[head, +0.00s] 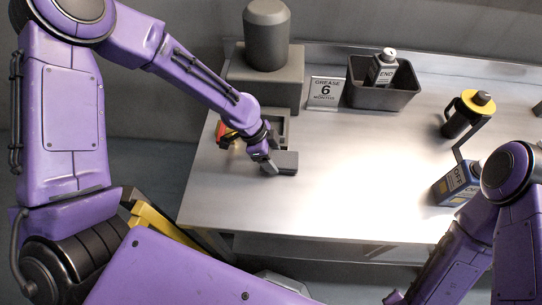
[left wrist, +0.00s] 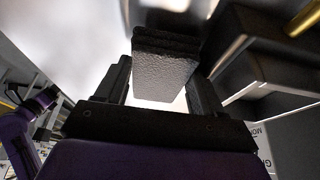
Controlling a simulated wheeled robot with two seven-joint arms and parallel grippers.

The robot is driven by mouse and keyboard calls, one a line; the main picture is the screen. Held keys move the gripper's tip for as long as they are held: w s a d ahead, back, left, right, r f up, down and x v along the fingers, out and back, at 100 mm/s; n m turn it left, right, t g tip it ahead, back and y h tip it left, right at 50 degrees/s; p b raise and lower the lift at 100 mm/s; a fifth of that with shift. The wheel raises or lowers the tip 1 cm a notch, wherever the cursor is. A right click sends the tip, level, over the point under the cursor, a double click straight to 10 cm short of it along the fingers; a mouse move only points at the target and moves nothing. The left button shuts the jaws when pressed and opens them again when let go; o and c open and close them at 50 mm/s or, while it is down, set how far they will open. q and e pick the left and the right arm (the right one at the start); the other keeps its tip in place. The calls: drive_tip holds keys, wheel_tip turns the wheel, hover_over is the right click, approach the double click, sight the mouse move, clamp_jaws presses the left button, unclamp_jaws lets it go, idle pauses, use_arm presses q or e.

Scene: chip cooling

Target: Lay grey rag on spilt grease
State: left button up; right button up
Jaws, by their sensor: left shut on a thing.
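The grey rag (head: 283,161) is a dark grey folded block at the left part of the steel table. My left gripper (head: 271,165) reaches down to it and is shut on it. In the left wrist view the rag (left wrist: 165,75) sits between the two dark fingers, with a rough light grey face and a darker layered edge. I cannot tell whether the rag touches the table top. I cannot make out the spilt grease; bright glare covers much of the table. My right arm shows at the lower right, but its gripper is out of view.
On the steel table (head: 330,205), a dark bin (head: 383,98) holds a bottle marked END. A GREASE 6 MONTHS sign (head: 325,93) stands beside it. A grey machine (head: 266,75) is at back left. A blue OFF box (head: 453,186) and yellow-topped black device (head: 466,115) stand right. The middle is clear.

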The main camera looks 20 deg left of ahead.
use_arm(q)
drive_tip(key=shift+s+r, duration=0.2)
drive_tip(key=shift+s, duration=0.05)
drive_tip(key=shift+w+f, duration=0.2)
drive_tip(key=shift+f, duration=0.2)
drive_tip(key=shift+s, duration=0.1)
drive_tip(key=shift+s+f+b, duration=0.15)
drive_tip(key=shift+f+b, duration=0.05)
drive_tip(key=shift+b, duration=0.1)
